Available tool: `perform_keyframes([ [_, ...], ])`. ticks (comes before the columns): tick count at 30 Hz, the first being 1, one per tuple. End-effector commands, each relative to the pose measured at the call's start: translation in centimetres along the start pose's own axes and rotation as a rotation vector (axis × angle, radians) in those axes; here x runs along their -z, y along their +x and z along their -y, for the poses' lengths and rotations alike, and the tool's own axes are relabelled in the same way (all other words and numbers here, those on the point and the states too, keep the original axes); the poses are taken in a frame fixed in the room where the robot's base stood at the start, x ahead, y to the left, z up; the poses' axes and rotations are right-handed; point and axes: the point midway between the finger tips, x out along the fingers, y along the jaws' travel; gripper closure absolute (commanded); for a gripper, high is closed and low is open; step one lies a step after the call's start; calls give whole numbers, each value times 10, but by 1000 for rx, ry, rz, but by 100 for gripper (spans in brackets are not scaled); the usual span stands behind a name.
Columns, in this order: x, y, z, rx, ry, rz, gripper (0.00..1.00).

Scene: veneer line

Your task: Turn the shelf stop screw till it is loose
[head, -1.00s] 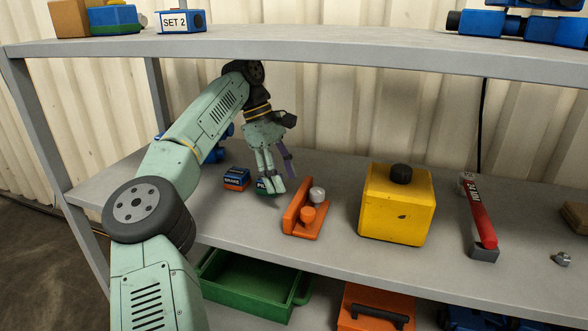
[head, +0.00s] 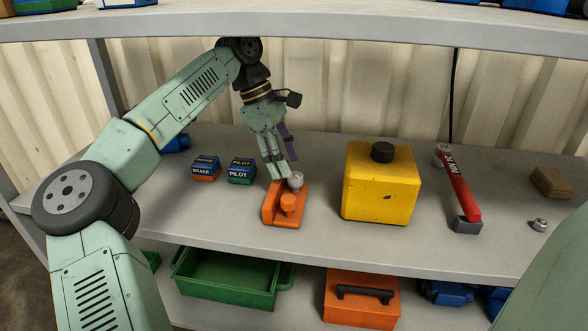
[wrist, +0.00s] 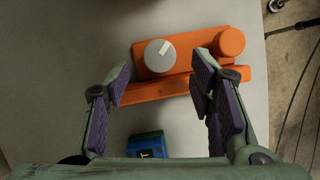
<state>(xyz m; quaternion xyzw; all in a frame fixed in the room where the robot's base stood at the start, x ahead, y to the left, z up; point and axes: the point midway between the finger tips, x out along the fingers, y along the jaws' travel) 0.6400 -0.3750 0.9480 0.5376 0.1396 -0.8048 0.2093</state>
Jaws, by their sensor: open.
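The shelf stop is an orange bracket (head: 270,211) on the middle shelf, with a raised ridge and a round orange knob (head: 288,202). Its grey round screw head (head: 296,180) stands at the back; in the wrist view the screw (wrist: 160,55) shows a pale mark on top, pointing up and right. My gripper (head: 281,178) is open and empty, close beside the screw in the head view. In the wrist view its purple-padded fingers (wrist: 161,82) are spread to either side, and the screw lies between and slightly beyond the tips. I cannot tell any contact.
PILOT (head: 241,171) and BRAKE (head: 205,168) blocks stand left of the bracket. A yellow box (head: 380,190) with a black knob stands to the right, then a red-handled hammer (head: 459,190) and a nut (head: 538,224). The upper shelf (head: 330,24) spans above my arm.

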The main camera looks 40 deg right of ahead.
Motion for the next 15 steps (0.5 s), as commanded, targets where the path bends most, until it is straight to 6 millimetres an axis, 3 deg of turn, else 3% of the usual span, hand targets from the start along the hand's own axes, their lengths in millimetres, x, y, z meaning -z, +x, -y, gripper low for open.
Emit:
perform_keyframes([
  [2, -13, 5, 1, 2, 3, -1, 50],
  [7, -10, 26, 0, 1, 0, 1, 50],
  [15, -9, 34, 0, 0, -1, 0, 50],
])
